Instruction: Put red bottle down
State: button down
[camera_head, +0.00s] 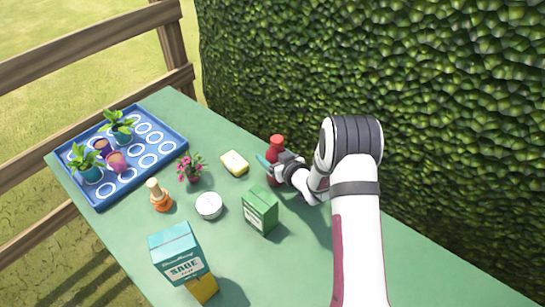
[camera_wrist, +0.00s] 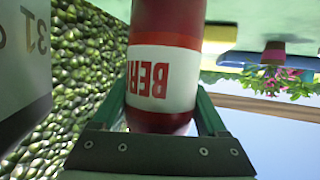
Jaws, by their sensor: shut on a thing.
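The red bottle (camera_head: 276,147) stands upright near the back edge of the green table, by the hedge. In the wrist view the red bottle (camera_wrist: 165,25) fills the middle, with a white label reading "BER" upside down. My gripper (camera_head: 271,167) is shut on the bottle, with one green finger on each side of it. The gripper hides part of the bottle's lower body in the head view. I cannot tell whether its base touches the table.
Near the bottle are a yellow sponge (camera_head: 235,162), a green box (camera_head: 260,211), a white bowl (camera_head: 209,206) and a pink flower (camera_head: 190,167). A sage carton (camera_head: 181,254) stands in front. A blue tray (camera_head: 103,204) with potted plants is at left. The hedge (camera_head: 400,60) borders the back.

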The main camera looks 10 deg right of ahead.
jog(key=shift+f, duration=0.2)
grip_release()
